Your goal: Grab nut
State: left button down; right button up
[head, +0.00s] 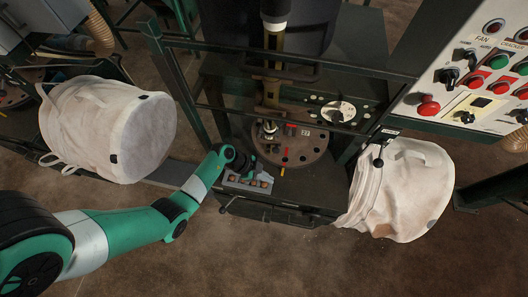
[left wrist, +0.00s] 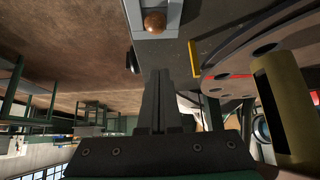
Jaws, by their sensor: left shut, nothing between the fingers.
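Several small brown round pieces, which look like the nuts, sit in a grey tray (head: 233,182) at the front of the machine's table. One brown nut (left wrist: 155,21) shows at the top of the left wrist view, resting in a light grey slot. My left gripper (head: 248,165) is just above the back edge of the tray in the head view. In the left wrist view its dark fingers (left wrist: 160,75) are together, with nothing between them, and apart from the nut. My right gripper is not in view.
A round disc with holes (head: 300,150) stands just right of the tray. A metal spindle (head: 270,95) rises behind it. A control panel (head: 480,75) is at upper right.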

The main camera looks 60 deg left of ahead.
aim_at(267, 184)
pick_arm(q)
jog(key=b+x, duration=0.3)
jog(key=x, duration=0.3)
jog(key=shift+f, duration=0.35)
jog(key=s+a, duration=0.2)
jog(key=shift+s+a+r, duration=0.1)
jog(key=shift+s+r, duration=0.1)
jog(key=shift+s, duration=0.05)
jog(key=shift+s+a+r, duration=0.1)
jog(key=shift+s+a, duration=0.1)
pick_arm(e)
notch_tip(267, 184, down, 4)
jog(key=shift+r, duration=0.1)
pick_arm(q)
jog(key=shift+s+a+r+p, duration=0.3)
jog(key=shift+s+a+p, duration=0.1)
jog(key=shift+p, duration=0.65)
jog(key=shift+s+a+f, duration=0.1)
jog(key=shift+s, duration=0.1)
jog(key=shift+f, duration=0.25)
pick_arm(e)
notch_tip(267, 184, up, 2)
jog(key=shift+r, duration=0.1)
